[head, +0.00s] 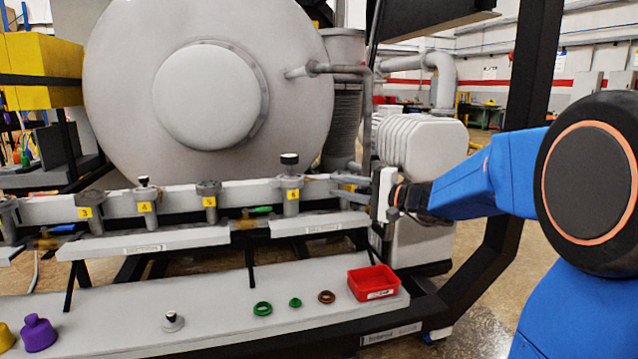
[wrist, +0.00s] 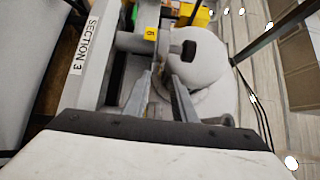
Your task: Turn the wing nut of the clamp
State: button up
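My gripper (head: 347,188) is at the right end of the grey pipe line in the head view, next to the valve labelled 6 (head: 291,190). In the wrist view my gripper (wrist: 163,76) has two grey fingers with a gap between their tips, pointing toward the pipe end below the yellow 6 label. The fingers look open, with nothing clearly gripped. The clamp and its wing nut cannot be made out for certain; the fingers and pipe parts overlap there. A small grey knob-like part (wrist: 222,120) shows to the right of the fingers.
A lower grey shelf (head: 215,310) carries a red bin (head: 373,282), green rings (head: 262,308), a brown ring (head: 326,297) and a purple part (head: 39,334). A large round furnace door (head: 290,100) stands behind the pipe line. A black frame post (head: 512,150) rises near my arm.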

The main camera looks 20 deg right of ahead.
aim_at(313, 180)
jog(key=x, duration=0.7)
jog(key=shift+c, duration=0.7)
jog(key=shift+s, duration=0.1)
grip_shut()
